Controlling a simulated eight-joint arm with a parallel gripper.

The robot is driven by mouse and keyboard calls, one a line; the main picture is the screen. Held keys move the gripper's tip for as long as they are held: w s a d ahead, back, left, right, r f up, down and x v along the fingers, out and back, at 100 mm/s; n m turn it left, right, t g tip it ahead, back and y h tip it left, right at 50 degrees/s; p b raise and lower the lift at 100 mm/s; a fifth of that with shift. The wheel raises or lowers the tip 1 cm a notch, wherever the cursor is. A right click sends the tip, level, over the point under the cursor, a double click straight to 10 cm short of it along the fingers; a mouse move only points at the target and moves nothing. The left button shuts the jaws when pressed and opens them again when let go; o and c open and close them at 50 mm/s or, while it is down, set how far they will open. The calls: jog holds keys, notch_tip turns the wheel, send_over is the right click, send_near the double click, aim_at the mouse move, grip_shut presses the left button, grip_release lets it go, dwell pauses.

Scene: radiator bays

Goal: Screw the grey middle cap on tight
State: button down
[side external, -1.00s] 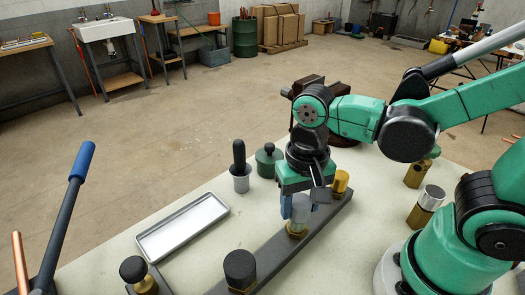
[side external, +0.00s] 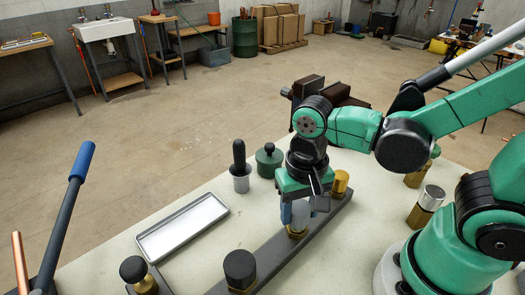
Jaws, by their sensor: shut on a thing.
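The grey middle cap (side external: 299,213) stands upright on a brass fitting (side external: 297,233) in the middle of a dark bar (side external: 272,257). My gripper (side external: 298,211) points down from above and is shut on the grey cap, with its blue fingers around it. The fingers hide part of the cap, so its thread cannot be seen. On the same bar, a black cap (side external: 240,268) sits at the near end and a yellow cap (side external: 340,182) at the far end, close to my gripper.
An empty metal tray (side external: 183,227) lies left of the bar. A black-handled tool (side external: 240,168) and a green pot (side external: 269,163) stand behind it. A brass piece with a silver top (side external: 427,207) stands at right. A blue-handled lever (side external: 68,210) rises at far left.

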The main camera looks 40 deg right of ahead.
jog(key=shift+c, duration=1.1)
grip_release()
jog(key=shift+r, duration=0.1)
jog(key=shift+r, duration=2.75)
jog(key=shift+r, duration=0.1)
jog(key=shift+c, duration=1)
jog(key=shift+r+m, duration=0.3)
jog(key=shift+r, duration=1.3)
jog(key=shift+f, duration=2.35)
